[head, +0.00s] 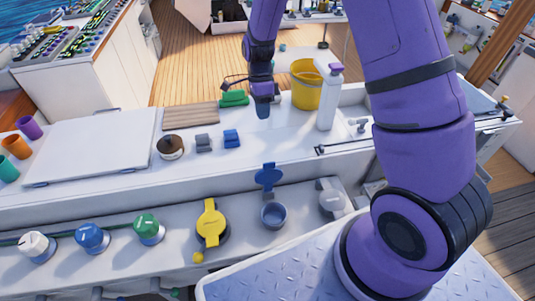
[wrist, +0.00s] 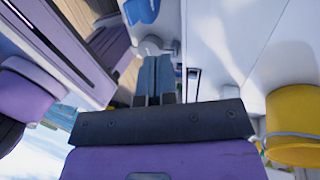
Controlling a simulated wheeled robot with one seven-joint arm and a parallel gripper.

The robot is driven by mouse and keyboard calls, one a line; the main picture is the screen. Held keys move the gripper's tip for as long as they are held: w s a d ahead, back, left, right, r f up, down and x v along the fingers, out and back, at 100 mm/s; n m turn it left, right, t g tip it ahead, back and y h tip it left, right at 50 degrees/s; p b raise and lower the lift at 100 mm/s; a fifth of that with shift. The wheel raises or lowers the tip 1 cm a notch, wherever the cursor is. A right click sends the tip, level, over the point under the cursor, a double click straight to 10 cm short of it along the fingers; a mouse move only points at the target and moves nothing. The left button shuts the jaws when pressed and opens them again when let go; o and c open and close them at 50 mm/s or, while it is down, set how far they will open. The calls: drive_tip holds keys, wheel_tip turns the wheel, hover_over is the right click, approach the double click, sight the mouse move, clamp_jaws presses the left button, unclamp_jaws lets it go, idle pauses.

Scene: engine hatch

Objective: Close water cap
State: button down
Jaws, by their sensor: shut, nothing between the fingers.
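I cannot make out the blue cap for certain in the wrist view.
A yellow cap (head: 211,222) stands left of the blue opening and a pale grey cap (head: 332,198) right of it. Green, blue and white knobs line the left ledge. A yellow bucket (head: 306,88) and white bottle (head: 329,100) stand on the counter near my arm.

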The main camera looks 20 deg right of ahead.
wheel_tip(320, 180, down, 2)
hover_over(269, 174)
drive_tip(key=w, duration=0.2)
wheel_tip(269, 174, down, 9)
drive_tip(key=shift+w+d, duration=0.2)
drive_tip(key=shift+d, duration=0.05)
